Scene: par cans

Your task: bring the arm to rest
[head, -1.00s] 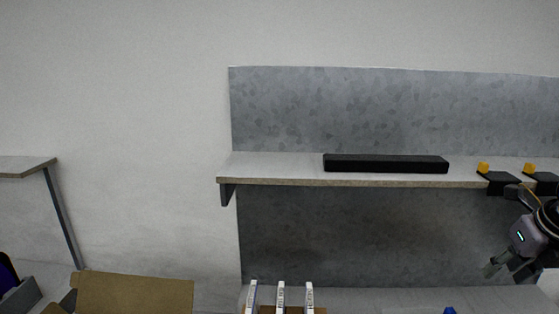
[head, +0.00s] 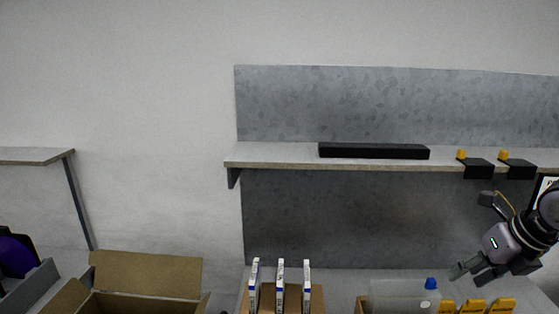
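My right gripper (head: 467,275) comes in from the right edge, above the bench and in front of the grey back panel. Its fingers point down and left and look apart, with nothing seen between them. It hangs over the right part of the bench, above several yellow-orange items (head: 472,306). My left gripper is not in view.
A shelf (head: 290,164) with a black bar (head: 373,151) and two black brackets runs behind my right arm. An open cardboard box (head: 148,276) stands lower left. White-and-blue boxes (head: 280,284) stand upright at bottom centre, beside a translucent container (head: 400,294) and a blue cap (head: 431,284).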

